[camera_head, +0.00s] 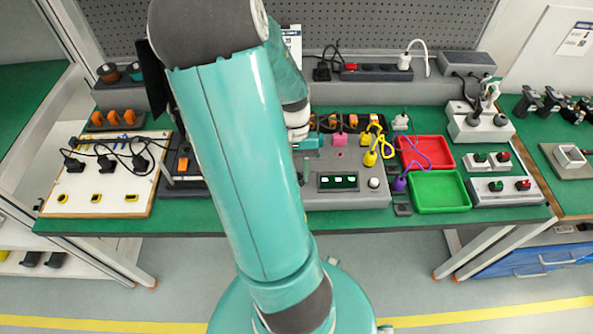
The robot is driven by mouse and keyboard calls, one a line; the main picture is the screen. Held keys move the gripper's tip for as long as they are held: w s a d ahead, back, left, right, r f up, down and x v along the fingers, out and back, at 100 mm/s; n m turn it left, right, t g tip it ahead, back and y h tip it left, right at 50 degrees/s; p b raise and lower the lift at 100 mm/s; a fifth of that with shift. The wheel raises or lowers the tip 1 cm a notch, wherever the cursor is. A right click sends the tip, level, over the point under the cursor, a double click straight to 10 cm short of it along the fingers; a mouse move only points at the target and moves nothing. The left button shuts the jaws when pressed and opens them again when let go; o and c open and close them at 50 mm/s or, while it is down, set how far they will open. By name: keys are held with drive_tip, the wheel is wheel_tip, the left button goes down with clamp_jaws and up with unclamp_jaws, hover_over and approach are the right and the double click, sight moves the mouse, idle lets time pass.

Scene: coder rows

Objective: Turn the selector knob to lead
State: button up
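A grey console (345,197) stands on the green bench, partly behind my arm. Its front bears a dark window with green displays (338,181) and a round pale knob or button (374,183) to the right. I cannot tell whether this is the selector knob, nor read any label such as "lead". My arm hides the console's left side. The fingertips are too small and covered to show whether they are open or shut on something.
Beyond are a red tray (425,139), a green tray (462,190) and switch boxes (505,201). A white board with black plugs (75,185) is at left. A power strip (375,73) runs along the back.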

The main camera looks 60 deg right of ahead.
drive_tip(key=shift+s+d+m+t+y, duration=0.15)
drive_tip(key=shift+m+t, duration=0.3)
drive_tip(key=shift+m, duration=0.7)
drive_tip(key=shift+w+a+m+t+y, duration=0.15)
drive_tip(key=shift+m+t, duration=0.3)
drive_tip(key=shift+m, duration=0.7)
drive_tip(key=shift+s+d, duration=0.1)
drive_tip(key=o, duration=1)
drive_tip(key=v, duration=1.3)
drive_tip(key=shift+d+r, duration=0.15)
drive_tip(key=shift+r, duration=0.25)
